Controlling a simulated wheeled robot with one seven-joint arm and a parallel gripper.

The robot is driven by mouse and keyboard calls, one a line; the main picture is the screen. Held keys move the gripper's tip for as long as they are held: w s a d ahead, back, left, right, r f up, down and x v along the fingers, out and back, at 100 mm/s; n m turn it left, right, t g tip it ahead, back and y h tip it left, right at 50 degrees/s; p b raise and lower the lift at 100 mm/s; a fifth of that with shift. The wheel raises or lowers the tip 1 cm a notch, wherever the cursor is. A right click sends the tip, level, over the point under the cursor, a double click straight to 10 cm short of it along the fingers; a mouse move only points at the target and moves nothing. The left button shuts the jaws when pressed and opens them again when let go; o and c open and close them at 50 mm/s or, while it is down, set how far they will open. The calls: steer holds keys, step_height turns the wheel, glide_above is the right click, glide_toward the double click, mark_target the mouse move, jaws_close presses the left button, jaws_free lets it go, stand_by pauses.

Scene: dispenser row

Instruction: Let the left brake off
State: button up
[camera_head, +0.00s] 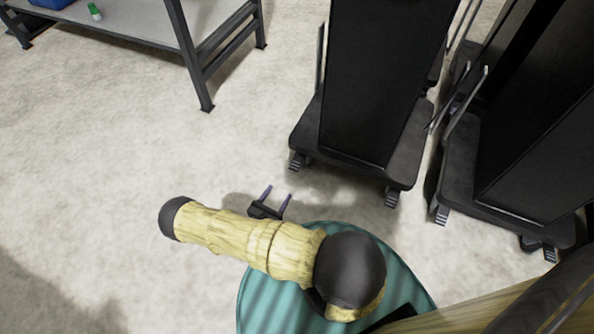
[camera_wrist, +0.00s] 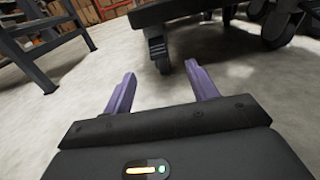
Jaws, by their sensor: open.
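A tall black dispenser (camera_head: 365,80) stands on a dark wheeled base (camera_head: 408,150) ahead of my arm. Its left front caster with a ridged brake pedal (camera_head: 297,162) sticks out under the base's left corner. A caster (camera_wrist: 157,50) shows in the wrist view, between and beyond my fingers. The right front caster pedal (camera_head: 391,197) shows under the other corner. I cannot tell whether either pedal is pressed down. My gripper (camera_head: 278,192) is open and empty, low over the floor, short of the left caster and apart from it. Its purple fingers also show in the wrist view (camera_wrist: 160,71).
A second black dispenser (camera_head: 545,150) on casters stands close on the right. A metal-legged table (camera_head: 140,25) with a small green-and-white item (camera_head: 95,11) is at the upper left. The floor (camera_head: 120,130) between the table and the dispensers is clear.

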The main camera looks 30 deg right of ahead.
mark_target(295, 165)
steer(key=shift+a+f+n+t, duration=0.15)
steer(key=shift+f+n+t, duration=0.25)
steer(key=shift+f, duration=0.55)
steer(key=b+x, duration=0.1)
steer(key=x, duration=0.4)
steer(key=b+x, duration=0.2)
steer(key=x, duration=0.4)
steer(key=b+x, duration=0.1)
steer(key=x, duration=0.4)
steer(key=shift+w+f+b, duration=0.25)
steer(key=shift+f+b, duration=0.05)
steer(key=shift+b, duration=0.1)
steer(key=shift+w+d+r, duration=0.1)
steer(key=shift+w+d, duration=0.15)
steer(key=shift+d, duration=0.3)
jaws_close()
steer(key=shift+a, duration=0.1)
